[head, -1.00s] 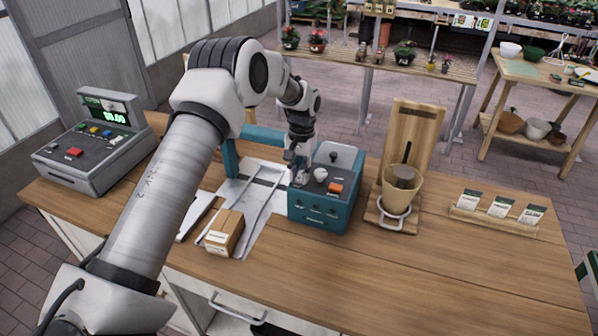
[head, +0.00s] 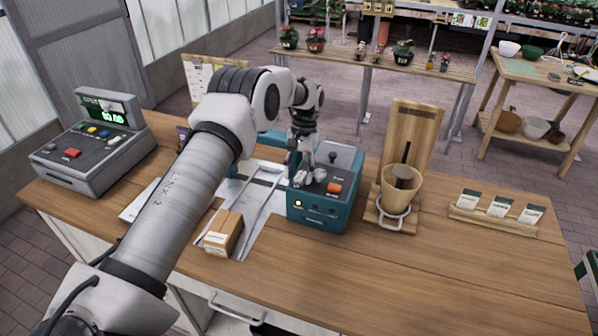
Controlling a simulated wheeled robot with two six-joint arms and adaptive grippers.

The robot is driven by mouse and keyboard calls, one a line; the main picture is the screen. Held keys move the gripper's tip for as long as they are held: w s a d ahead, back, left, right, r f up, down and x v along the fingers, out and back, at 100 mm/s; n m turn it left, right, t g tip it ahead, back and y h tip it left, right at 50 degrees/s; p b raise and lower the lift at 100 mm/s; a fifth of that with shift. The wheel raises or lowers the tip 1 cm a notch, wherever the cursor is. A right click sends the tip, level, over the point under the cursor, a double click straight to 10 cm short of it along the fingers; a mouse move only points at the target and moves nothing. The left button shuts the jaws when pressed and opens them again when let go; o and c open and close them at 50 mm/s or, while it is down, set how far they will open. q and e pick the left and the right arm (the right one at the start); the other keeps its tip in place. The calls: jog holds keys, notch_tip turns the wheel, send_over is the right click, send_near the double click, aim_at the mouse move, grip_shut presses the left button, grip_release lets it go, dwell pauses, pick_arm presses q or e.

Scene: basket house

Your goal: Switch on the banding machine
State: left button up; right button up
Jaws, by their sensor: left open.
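The banding machine is a teal box (head: 322,217) with a dark sloped top on the wooden counter, its teal arch partly hidden behind my left arm. An orange button (head: 334,187) sits on its top, and a pale knob shows beside it, close to my gripper. My left gripper (head: 309,180) is open, pointing down over the left part of the machine's top, by the knob. I cannot tell whether it touches. My right gripper is not in view.
A small cardboard box (head: 224,234) lies on the metal track left of the machine. A cash register (head: 95,145) stands at the far left. A wooden stand with a cone-shaped cup (head: 401,188) and a seed packet rack (head: 492,221) are to the right. The front right counter is clear.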

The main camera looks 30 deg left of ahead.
aim_at(303, 174)
pick_arm(q)
jog(key=v, duration=1.2)
jog(key=shift+f, duration=0.1)
